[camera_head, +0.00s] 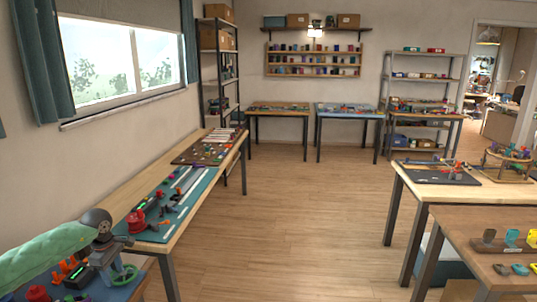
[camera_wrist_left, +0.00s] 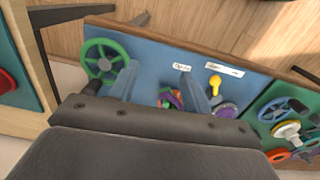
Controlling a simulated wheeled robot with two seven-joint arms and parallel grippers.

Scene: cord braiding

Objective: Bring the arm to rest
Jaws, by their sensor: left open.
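My left arm, in a green cover, comes in from the left in the head view. Its dark left gripper (camera_head: 108,256) is over the near-left bench, close to a green wheel (camera_head: 124,273). In the left wrist view the two fingers of the left gripper (camera_wrist_left: 157,78) are spread apart, with nothing seen held between them. Beyond them is a blue mat (camera_wrist_left: 145,52) with the green wheel (camera_wrist_left: 102,60), a yellow piece (camera_wrist_left: 214,82) and small purple parts. Whether the fingers touch anything is unclear. My right gripper is not in view.
A long bench with a green mat (camera_head: 157,232) and red spools runs along the left wall. Wooden tables (camera_head: 445,190) stand at right, one bearing a round braiding stand (camera_head: 507,160). Further tables and shelves line the back. The wooden floor (camera_head: 290,205) between is clear.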

